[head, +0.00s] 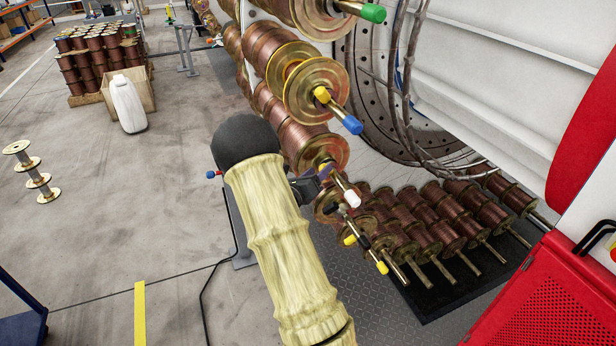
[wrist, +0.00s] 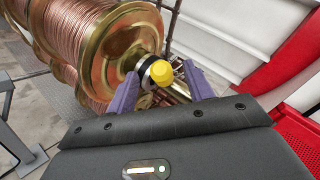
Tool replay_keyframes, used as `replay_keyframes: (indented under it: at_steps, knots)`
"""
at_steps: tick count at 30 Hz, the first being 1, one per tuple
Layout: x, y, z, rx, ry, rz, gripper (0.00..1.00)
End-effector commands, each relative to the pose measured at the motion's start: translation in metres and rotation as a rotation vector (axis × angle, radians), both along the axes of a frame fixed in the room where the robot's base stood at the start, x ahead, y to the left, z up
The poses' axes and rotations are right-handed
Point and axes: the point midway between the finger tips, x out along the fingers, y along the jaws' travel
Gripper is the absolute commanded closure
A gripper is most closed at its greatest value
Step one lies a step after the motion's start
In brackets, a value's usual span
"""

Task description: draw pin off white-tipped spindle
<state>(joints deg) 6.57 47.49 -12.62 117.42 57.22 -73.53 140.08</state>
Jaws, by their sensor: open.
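The white-tipped spindle (head: 351,198) sticks out of a copper spool (head: 318,146) in the middle of the head view. A yellow pin head (head: 322,168) sits at that spindle near the spool's flange. My gripper (head: 325,174) is there, its purple fingers partly hidden by my arm. In the wrist view the yellow pin head (wrist: 162,73) lies between the two open purple fingers, with a dark and silver collar behind it. My gripper (wrist: 162,84) has one finger on each side; I cannot tell whether either touches. The white tip is not clear in the wrist view.
Above are a blue-tipped spindle (head: 352,124) with its own yellow pin and a green-tipped spindle (head: 373,13). Several spools with bare rods (head: 445,235) stand below right. A red cabinet (head: 545,295) is at the right. The floor at left is mostly free.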

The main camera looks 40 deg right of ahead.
Motion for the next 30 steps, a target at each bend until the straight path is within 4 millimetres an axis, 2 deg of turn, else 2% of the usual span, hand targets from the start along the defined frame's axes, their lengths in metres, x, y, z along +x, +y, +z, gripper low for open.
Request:
replay_keyframes:
  at_steps: [3,11,12,19,30]
  knots:
    - [0.002,-0.008,0.000,0.000,0.000,-0.001,0.48]
    - [0.003,-0.009,0.000,0.000,0.000,0.000,0.48]
    - [0.003,-0.009,0.000,0.000,0.000,0.000,0.50]
    - [0.003,-0.009,0.000,0.000,0.000,0.000,0.95]
    - [0.005,-0.002,0.010,0.020,-0.007,0.000,0.97]
